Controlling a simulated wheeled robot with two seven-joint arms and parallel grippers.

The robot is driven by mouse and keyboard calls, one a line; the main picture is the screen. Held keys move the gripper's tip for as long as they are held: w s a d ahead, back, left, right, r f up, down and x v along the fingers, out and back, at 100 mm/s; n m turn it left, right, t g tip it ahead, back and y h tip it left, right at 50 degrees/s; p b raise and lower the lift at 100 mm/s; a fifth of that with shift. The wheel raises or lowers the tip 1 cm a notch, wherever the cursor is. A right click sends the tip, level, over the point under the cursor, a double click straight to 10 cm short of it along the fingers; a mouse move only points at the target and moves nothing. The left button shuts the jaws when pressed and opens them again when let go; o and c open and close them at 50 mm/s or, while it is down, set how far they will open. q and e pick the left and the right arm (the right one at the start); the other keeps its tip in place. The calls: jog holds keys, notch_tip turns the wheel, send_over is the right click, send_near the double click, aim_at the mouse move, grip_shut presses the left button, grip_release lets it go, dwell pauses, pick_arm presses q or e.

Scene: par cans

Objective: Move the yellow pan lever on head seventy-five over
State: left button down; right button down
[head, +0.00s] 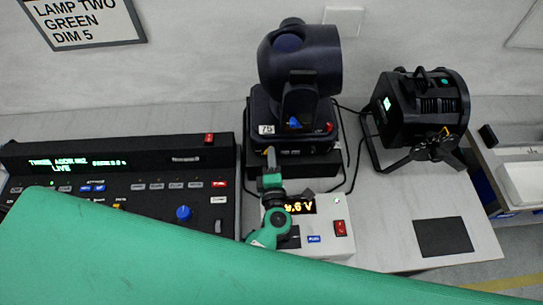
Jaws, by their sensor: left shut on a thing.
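Head seventy-five (299,65) is a dark moving light on a black base, with a white label reading 75 (266,129). A blue lever (294,122) and a red lever (329,127) show on it. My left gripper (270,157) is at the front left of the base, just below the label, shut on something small. The yellow pan lever does not show clearly; the fingers cover that spot, and what they hold appears to be this lever. My right gripper is not in view.
A lighting console (130,180) stands at left. A white power box (325,240) with a glowing voltage display sits below my gripper. A black par can (420,110) on a yoke stands at right, near a dark pad (443,237). Cables run between the head and the par can.

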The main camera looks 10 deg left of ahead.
pick_arm(q)
jog(key=shift+f, duration=0.1)
jog(key=c, duration=1.4)
grip_release()
jog(key=b+v, duration=0.2)
jog(key=v, duration=0.5)
jog(key=shift+s+d+b, duration=0.15)
jog(key=shift+s+b, duration=0.1)
jog(key=shift+b, duration=0.1)
